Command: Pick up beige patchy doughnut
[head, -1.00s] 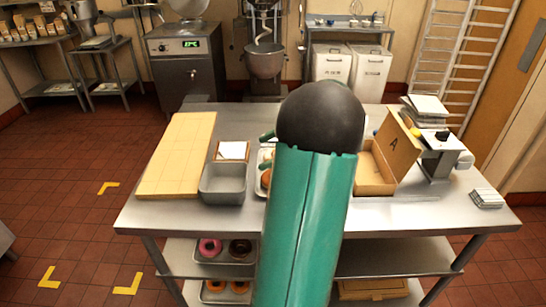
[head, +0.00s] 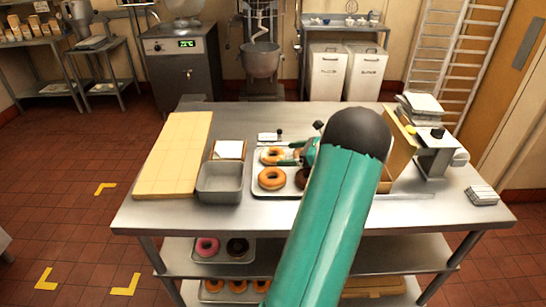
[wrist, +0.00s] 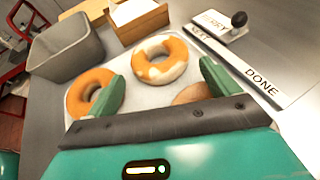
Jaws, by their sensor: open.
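The beige patchy doughnut (wrist: 143,68), golden with pale glaze patches, lies on a tray (wrist: 133,106) in the wrist view. In the head view this doughnut (head: 267,153) is at the back left of the tray (head: 261,189). My gripper (wrist: 160,70) is open, its green fingers spread to either side of the doughnut's near part. The doughnut is not held. In the head view my gripper (head: 289,156) is beside the doughnut, partly hidden by my arm. Whether the fingers touch it is unclear.
A plain golden doughnut (head: 271,178) sits in front, and a dark one (head: 302,180) beside it is partly hidden. A grey bin (head: 220,184) and a wooden napkin box (wrist: 137,24) stand left. Behind is a sign with a black knob (wrist: 239,19). A cardboard box (head: 402,150) stands right.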

